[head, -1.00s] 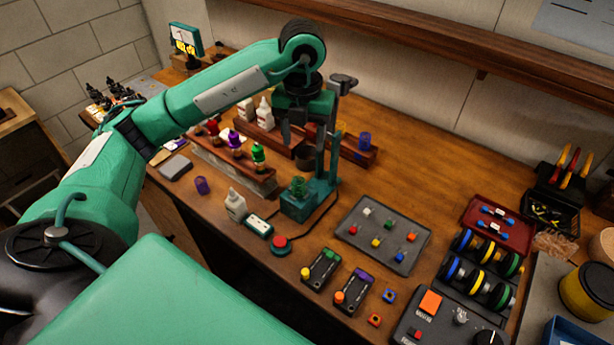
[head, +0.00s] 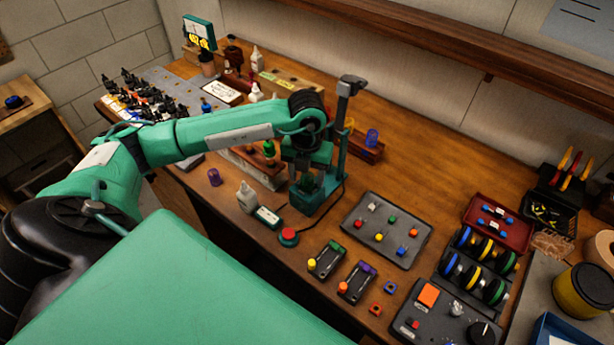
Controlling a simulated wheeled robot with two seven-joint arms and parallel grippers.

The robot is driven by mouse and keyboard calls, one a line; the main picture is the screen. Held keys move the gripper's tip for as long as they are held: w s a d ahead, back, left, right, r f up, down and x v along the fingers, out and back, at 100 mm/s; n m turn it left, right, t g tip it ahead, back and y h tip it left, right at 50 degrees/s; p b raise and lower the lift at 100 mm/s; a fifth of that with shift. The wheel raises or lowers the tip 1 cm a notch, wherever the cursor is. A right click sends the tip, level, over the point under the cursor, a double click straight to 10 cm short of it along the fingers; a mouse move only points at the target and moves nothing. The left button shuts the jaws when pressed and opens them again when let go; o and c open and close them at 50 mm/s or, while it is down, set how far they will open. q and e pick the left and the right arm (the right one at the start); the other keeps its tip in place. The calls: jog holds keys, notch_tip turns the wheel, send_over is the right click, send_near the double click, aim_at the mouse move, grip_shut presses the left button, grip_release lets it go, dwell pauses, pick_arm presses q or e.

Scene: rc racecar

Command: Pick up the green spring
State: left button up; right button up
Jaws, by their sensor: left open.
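The green spring (head: 307,185) is a small green shape on the base of a dark green stand (head: 318,203), left of the stand's post. It is largely covered by my left gripper (head: 305,173), which points down right over it. The gripper is open, with its fingertips around or just above the spring. I cannot tell whether they touch it. My right gripper is not in view.
The stand's post (head: 343,120) rises close to the right of my gripper. A white bottle (head: 246,197), a small display box (head: 267,216) and a red button (head: 289,236) stand in front. A grey parts tray (head: 376,250) lies to the right. Wooden racks stand behind.

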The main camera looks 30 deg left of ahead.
pick_arm(q)
jog(key=shift+f, duration=0.5)
jog(key=c, duration=1)
jog(key=shift+r, duration=0.1)
